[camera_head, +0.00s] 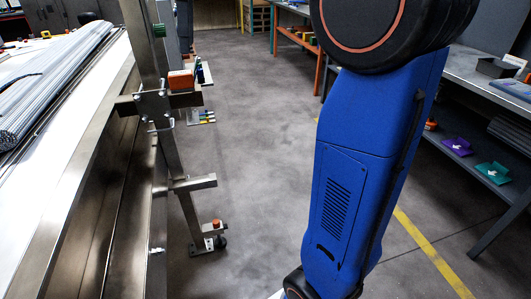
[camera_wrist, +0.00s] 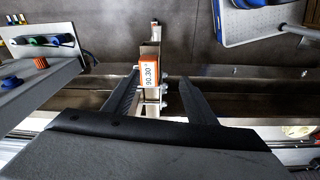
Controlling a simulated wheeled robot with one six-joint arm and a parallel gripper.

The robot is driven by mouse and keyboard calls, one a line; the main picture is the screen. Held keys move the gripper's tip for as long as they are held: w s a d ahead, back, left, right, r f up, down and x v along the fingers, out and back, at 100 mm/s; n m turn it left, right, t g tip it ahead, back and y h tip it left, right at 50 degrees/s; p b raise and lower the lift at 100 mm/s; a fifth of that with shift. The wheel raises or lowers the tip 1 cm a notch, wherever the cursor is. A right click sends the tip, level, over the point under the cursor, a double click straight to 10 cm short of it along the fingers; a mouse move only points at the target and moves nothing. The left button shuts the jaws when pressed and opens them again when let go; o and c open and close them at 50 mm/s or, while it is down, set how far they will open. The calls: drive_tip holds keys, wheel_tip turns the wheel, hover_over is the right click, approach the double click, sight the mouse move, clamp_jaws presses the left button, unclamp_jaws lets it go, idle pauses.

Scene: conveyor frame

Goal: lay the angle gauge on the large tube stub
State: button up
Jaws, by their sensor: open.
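The angle gauge is a small orange box (camera_head: 181,80) resting on an upper tube stub (camera_head: 188,99) that sticks out from the steel upright. In the wrist view the gauge (camera_wrist: 150,77) shows a white display reading about 90.30. My gripper (camera_wrist: 158,72) is open, with one dark finger on each side of the gauge in the picture. I cannot tell whether the gauge is at fingertip depth, and I see no contact. A second stub (camera_head: 196,184) sticks out lower on the upright. I cannot tell which stub is the large one. My gripper is hidden in the head view.
The conveyor frame's steel rail (camera_head: 70,190) runs along the left, with a bundle of metal tubes (camera_head: 50,85) on top. A holder with coloured-handled tools (camera_wrist: 42,40) is at the wrist view's left. A workbench (camera_head: 490,80) stands right. The floor between is clear.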

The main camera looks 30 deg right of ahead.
drive_tip(key=s+d+f+m+t, duration=0.2)
drive_tip(key=s+f+m, duration=0.4)
drive_tip(key=s+f, duration=0.8)
drive_tip(key=s+d+f+m+t+h, duration=0.1)
drive_tip(key=s+d+f+m, duration=0.2)
drive_tip(key=s+f, duration=1.2)
drive_tip(key=m, duration=0.3)
drive_tip(key=shift+s+f+m+t, duration=0.25)
drive_tip(key=shift+f+m+t, duration=0.05)
drive_tip(key=shift+m+t, duration=0.1)
